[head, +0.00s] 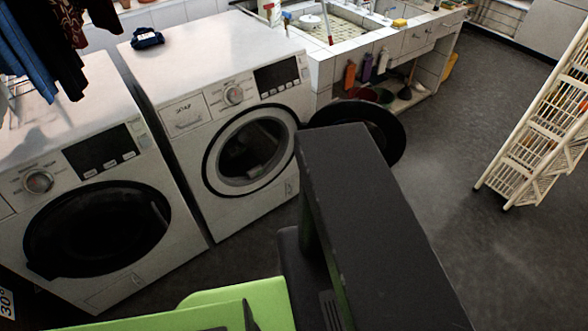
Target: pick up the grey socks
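A small dark blue-black folded bundle (147,38) lies on top of the right washing machine, towards its back left. It may be the socks, but its colour looks more navy than grey. No plainly grey socks show elsewhere. My arm, a large dark link, fills the lower middle of the head view. My gripper's fingers do not show, so I cannot see what they hold.
The right washing machine (205,70) has its round door (375,125) swung open to the right. A left washing machine (70,130) stands beside it, with dark clothes (52,40) hanging above. A tiled sink (345,35) is behind. A cream rack (540,130) stands right; floor between is clear.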

